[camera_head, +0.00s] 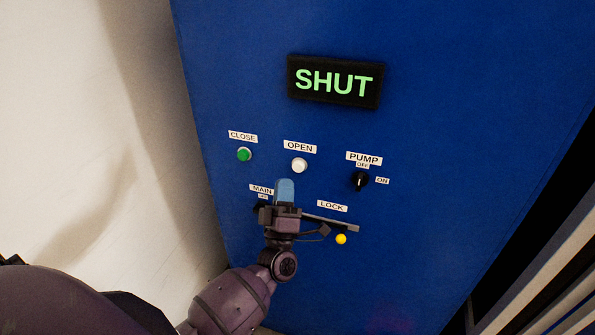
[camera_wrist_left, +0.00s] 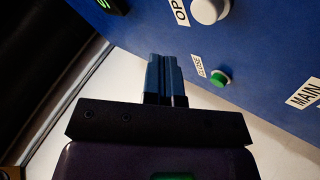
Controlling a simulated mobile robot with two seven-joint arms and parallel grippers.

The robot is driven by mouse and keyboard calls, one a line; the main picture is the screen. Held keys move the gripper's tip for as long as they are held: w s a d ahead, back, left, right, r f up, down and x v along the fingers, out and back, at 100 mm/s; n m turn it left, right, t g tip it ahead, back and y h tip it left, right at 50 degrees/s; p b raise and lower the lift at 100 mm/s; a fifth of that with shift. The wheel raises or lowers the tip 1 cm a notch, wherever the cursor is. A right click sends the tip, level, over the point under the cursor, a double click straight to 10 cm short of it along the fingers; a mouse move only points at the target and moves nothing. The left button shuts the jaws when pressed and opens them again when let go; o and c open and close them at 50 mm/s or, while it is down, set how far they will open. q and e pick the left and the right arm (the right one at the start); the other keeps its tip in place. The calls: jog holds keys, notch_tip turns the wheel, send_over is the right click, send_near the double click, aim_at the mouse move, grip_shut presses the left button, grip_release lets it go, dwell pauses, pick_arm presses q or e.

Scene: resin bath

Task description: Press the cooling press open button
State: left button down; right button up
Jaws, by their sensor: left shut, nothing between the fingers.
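The white OPEN button (camera_head: 299,165) is on the blue panel (camera_head: 400,130), under its OPEN label (camera_head: 300,146). It also shows at the top of the left wrist view (camera_wrist_left: 208,10). My left gripper (camera_head: 285,186) is shut and empty, its blue fingertips just below and slightly left of the OPEN button in the head view. In the left wrist view the fingers (camera_wrist_left: 165,76) point toward the panel, apart from the OPEN button in the picture. Whether the tips touch the panel cannot be told. My right gripper is not in view.
A green CLOSE button (camera_head: 244,154) is left of OPEN. A black PUMP knob (camera_head: 360,181) is to the right. A yellow LOCK light (camera_head: 341,239) is lower right. The MAIN control is largely hidden behind my gripper. A display (camera_head: 335,82) reads SHUT.

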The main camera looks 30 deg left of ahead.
aim_at(299, 166)
pick_arm(q)
jog(key=shift+w+a+b, duration=0.25)
jog(key=shift+w+b, duration=0.05)
jog(key=shift+w, duration=0.6)
jog(key=shift+w+a+b, duration=0.2)
jog(key=shift+w+b, duration=0.05)
jog(key=shift+w, duration=0.6)
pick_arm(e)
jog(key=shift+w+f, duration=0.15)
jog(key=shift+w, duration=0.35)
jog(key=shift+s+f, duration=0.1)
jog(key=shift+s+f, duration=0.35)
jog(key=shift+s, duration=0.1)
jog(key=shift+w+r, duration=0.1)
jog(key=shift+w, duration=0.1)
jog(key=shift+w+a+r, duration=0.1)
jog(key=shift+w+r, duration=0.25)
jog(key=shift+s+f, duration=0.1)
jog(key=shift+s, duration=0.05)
